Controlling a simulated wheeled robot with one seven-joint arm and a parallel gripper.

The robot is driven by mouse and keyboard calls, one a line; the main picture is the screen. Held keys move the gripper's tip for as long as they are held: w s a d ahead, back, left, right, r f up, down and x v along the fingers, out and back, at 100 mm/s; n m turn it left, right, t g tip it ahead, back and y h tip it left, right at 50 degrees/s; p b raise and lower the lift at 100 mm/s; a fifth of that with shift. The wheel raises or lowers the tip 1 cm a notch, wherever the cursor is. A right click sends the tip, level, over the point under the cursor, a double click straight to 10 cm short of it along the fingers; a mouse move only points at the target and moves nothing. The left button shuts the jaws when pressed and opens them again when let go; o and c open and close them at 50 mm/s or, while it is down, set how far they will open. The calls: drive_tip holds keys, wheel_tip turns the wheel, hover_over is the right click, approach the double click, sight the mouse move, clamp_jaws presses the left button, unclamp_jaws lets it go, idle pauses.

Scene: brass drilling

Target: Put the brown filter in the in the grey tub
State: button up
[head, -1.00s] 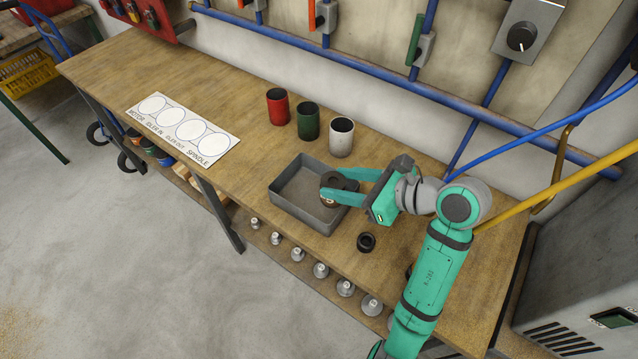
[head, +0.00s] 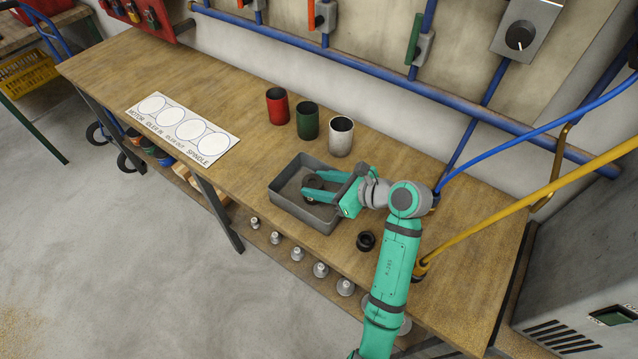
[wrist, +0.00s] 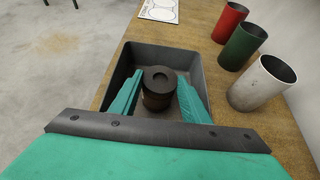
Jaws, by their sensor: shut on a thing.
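The grey tub (head: 302,214) is a shallow open tray on the wooden bench. My gripper (head: 314,189) reaches over its right wall, with its fingers inside the tub. It is shut on the brown filter, a dark cylinder with a round hole in its top. The filter (wrist: 157,88) stands upright between the two teal fingers in the wrist view, with the tub (wrist: 122,67) around it. Whether the filter touches the tub floor I cannot tell. In the head view the fingers partly hide the filter.
Red (head: 277,106), green (head: 307,121) and white (head: 340,137) cups stand behind the tub. A black ring-shaped part (head: 366,241) lies on the bench to its right. A white card with circles (head: 183,129) lies to the left. Bare bench lies between card and tub.

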drive_tip(key=shift+f, duration=0.2)
drive_tip(key=o, duration=1.1)
drive_tip(key=shift+w, duration=0.1)
